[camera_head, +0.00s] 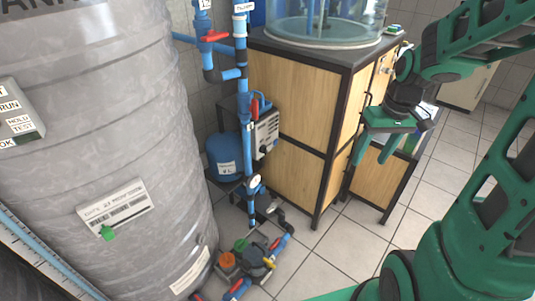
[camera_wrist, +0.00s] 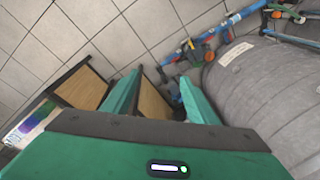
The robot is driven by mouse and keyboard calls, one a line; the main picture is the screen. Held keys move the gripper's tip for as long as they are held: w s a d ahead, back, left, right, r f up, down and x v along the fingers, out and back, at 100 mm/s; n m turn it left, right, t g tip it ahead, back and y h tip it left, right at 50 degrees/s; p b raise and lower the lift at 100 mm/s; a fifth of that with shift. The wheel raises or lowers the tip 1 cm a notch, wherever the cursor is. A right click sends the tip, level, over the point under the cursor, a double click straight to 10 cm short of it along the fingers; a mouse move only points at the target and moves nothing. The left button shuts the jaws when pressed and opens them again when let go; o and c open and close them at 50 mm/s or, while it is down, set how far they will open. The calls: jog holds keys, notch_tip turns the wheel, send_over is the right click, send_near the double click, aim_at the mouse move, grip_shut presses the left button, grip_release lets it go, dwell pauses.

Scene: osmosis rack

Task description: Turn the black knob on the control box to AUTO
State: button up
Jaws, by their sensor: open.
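A light grey box (camera_head: 265,134) with small dark details on its face stands beside the wooden cabinet, partly behind the blue pipe; this may be the control box. Its knob is too small to make out, and no AUTO mark is readable. Another grey box (camera_head: 20,117), cut by the left edge, carries labels such as RUN, HOLD and TEST; no knob shows on it. My green gripper (camera_head: 387,148) hangs at the right, in front of the cabinet and well apart from both boxes. In the wrist view my gripper (camera_wrist: 158,77) is open and empty, its two green fingers spread.
A large grey tank (camera_head: 100,110) fills the left. Blue pipes with a red-handled valve (camera_head: 215,36) rise between it and the wooden cabinet (camera_head: 290,90). A blue vessel (camera_head: 224,155) stands behind the pipe. A pump (camera_head: 256,256) sits low beside the tank.

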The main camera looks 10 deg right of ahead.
jog(key=w+a+f+n+t+y, duration=0.1)
jog(key=w+a+f+n, duration=0.1)
jog(key=w+f, duration=0.45)
jog(key=w+a+f+n+t+y, duration=0.1)
jog(key=w+a+f+n+y, duration=0.15)
jog(key=w, duration=0.65)
jog(key=m+t+y, duration=0.2)
jog(key=t+y, duration=0.5)
jog(key=t, duration=0.4)
send_near(264, 150)
jog(key=x, duration=0.8)
jog(key=shift+w+d+f, duration=0.25)
jog(key=shift+w+d, duration=0.05)
jog(key=shift+w, duration=0.15)
jog(key=shift+h, duration=0.25)
jog(key=c, duration=1.1)
